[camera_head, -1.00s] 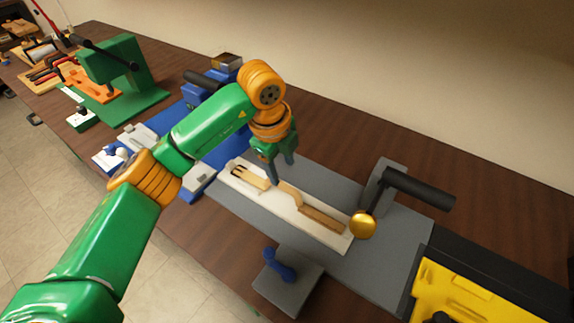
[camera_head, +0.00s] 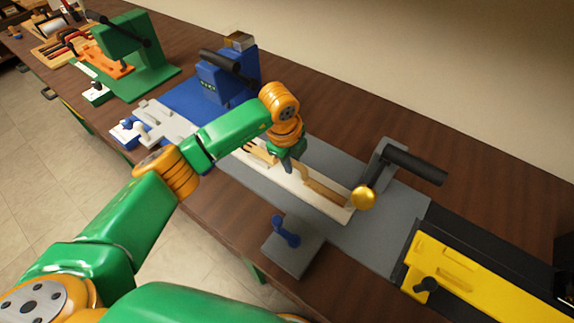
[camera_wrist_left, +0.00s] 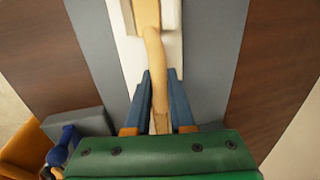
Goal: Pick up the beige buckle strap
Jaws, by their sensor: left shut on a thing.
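The beige buckle strap (camera_head: 304,173) lies along a long white tray (camera_head: 340,214) in the middle of the bench. In the left wrist view the strap (camera_wrist_left: 154,50) runs from the top down between my fingers. My left gripper (camera_head: 287,167) is down at the tray, shut on the strap, with one blue finger on each side; the gripper (camera_wrist_left: 159,112) also shows close up in the wrist view. The gripper and wrist hide part of the strap in the head view. My right gripper is not in view.
A grey press with a black handle (camera_head: 415,167) and gold ball (camera_head: 363,198) stands at the tray's right end. A blue knob on a grey block (camera_head: 290,250) is in front. A blue machine (camera_head: 225,80) and a yellow unit (camera_head: 470,285) flank the grey plate.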

